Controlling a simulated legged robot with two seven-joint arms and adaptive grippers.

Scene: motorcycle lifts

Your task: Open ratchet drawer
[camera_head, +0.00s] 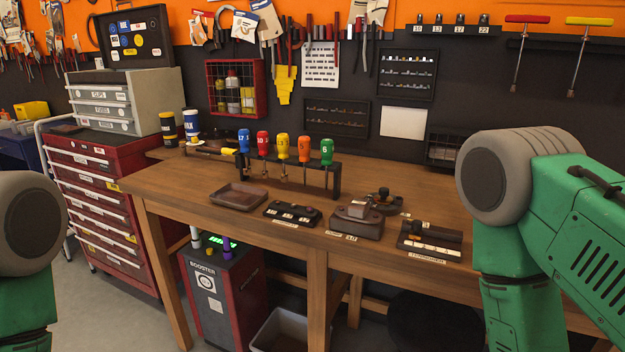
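A red tool chest (92,213) with several drawers stands at the left. Its drawers look shut, and their small labels are too small to read. A smaller grey cabinet (104,100) with labelled drawers sits on top of the chest. Its drawers also look shut. I cannot tell which drawer is the ratchet drawer. Parts of my green and grey arms show at the left and right edges. Neither gripper is in the picture.
A wooden workbench (170,190) fills the middle, bearing a rack of coloured screwdrivers (283,150) and several trays. A red booster unit (224,285) and a grey bin (278,333) stand beneath. Floor is clear in front of the chest.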

